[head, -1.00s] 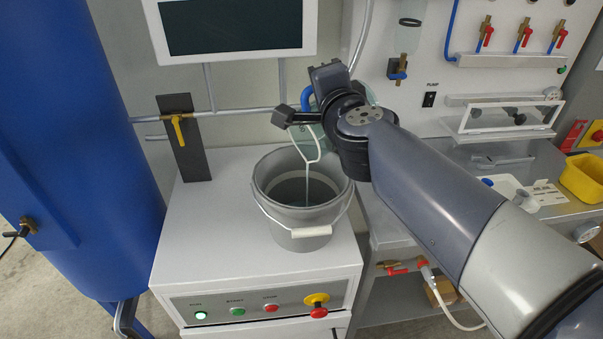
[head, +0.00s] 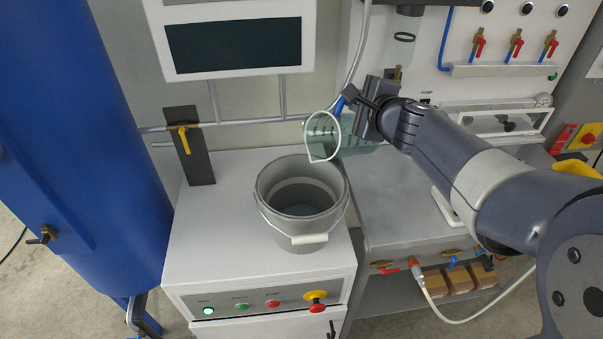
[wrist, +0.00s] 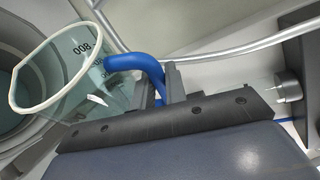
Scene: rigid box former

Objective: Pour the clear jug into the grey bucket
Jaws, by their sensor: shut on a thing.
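The grey bucket (head: 284,225) stands upright on the white cabinet top, its pale handle grip at the front. Some liquid (head: 298,210) shows in its bottom. My gripper (head: 362,108) is shut on the blue handle of the clear jug (head: 345,138). The jug is tilted on its side up and right of the bucket, its white rim facing left. No stream shows from it. In the wrist view, the jug (wrist: 90,78) has a blue handle (wrist: 140,64) between my gripper's fingers (wrist: 168,84), and the bucket (wrist: 22,57) is partly hidden behind it.
A white cabinet (head: 205,240) with buttons carries the bucket. A blue tank (head: 80,150) stands at the left. A monitor (head: 235,40) and pipes are behind. A grey bench (head: 390,195) lies to the right, with a valve panel (head: 470,70) at its back.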

